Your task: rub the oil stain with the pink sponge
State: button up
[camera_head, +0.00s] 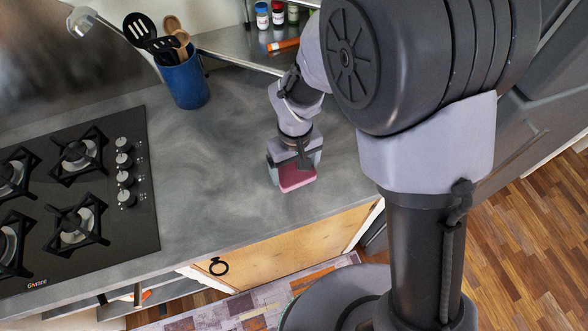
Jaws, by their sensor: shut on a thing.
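The pink sponge (297,177) is at the right part of the grey counter (225,190). My gripper (292,171) is shut on it, with its fingers at the sponge's sides. The sponge is low over the counter; I cannot tell whether it touches the surface. The gripper hides part of the sponge's far side. I cannot make out the oil stain clearly; the counter has swirling lighter and darker patches, and the area under the sponge and gripper is hidden.
A black gas hob (146,215) takes up the left of the counter. A blue utensil holder (185,84) stands at the back. Small jars (262,16) and an orange item (284,46) are on a metal shelf (228,42). The counter between hob and gripper is clear.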

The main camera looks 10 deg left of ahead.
jog(key=shift+r+p, duration=1.45)
jog(key=shift+r, duration=0.65)
